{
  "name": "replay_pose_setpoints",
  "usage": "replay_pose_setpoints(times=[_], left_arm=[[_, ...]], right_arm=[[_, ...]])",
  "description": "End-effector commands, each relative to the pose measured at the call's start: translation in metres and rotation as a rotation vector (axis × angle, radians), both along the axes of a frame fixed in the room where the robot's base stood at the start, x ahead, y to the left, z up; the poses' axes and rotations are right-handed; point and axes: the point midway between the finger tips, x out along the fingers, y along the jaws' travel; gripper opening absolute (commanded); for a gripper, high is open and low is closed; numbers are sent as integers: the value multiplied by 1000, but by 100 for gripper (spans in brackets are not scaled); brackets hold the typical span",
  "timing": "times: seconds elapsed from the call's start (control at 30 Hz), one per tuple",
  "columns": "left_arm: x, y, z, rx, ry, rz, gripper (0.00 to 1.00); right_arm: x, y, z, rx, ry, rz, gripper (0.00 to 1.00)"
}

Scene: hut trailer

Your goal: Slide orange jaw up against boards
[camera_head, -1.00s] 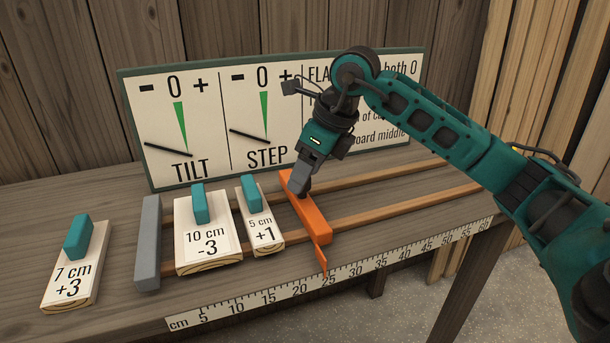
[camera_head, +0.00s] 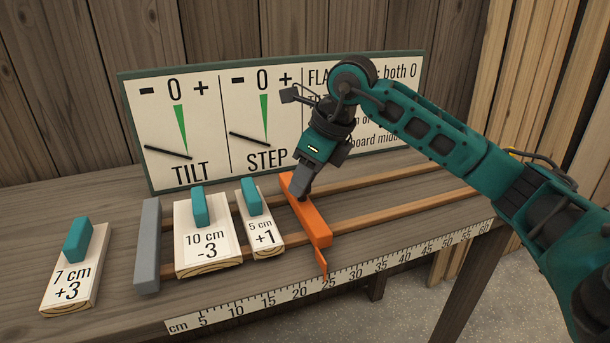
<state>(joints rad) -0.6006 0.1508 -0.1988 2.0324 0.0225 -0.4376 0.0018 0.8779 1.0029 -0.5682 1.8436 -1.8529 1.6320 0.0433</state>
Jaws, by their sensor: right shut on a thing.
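The orange jaw (camera_head: 315,225) lies across two wooden rails, and its thin pointer hangs over the scale. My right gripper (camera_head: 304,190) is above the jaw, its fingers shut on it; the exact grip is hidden. To its left, the 5 cm +1 board (camera_head: 264,238) and the 10 cm -3 board (camera_head: 207,240) lie side by side on the rails, each with a teal handle. A narrow gap shows between the jaw and the 5 cm board. A grey fixed jaw (camera_head: 148,245) stands left of the 10 cm board. My left gripper is out of view.
The 7 cm +3 board (camera_head: 72,285) lies on the bench, left of the grey jaw. A panel with TILT and STEP dials (camera_head: 215,115) stands behind. The rails (camera_head: 420,205) are clear to the right. A cm scale (camera_head: 390,262) runs along the front edge.

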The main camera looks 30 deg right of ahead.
Motion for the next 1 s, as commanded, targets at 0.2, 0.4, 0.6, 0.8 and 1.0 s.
replay_pose_setpoints(times=[0.2, 0.4, 0.6, 0.8, 1.0], left_arm=[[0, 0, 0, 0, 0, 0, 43], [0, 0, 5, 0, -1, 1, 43], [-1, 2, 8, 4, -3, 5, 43], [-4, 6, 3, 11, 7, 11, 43], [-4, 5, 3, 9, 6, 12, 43]], right_arm=[[0, 0, 0, 0, 0, 0, 0], [3, 14, 2, 3, 1, 5, 0], [11, 44, 2, 3, -1, 3, 0], [11, 47, 0, 0, -1, 1, 0], [11, 46, 0, 0, -1, 1, 42]])
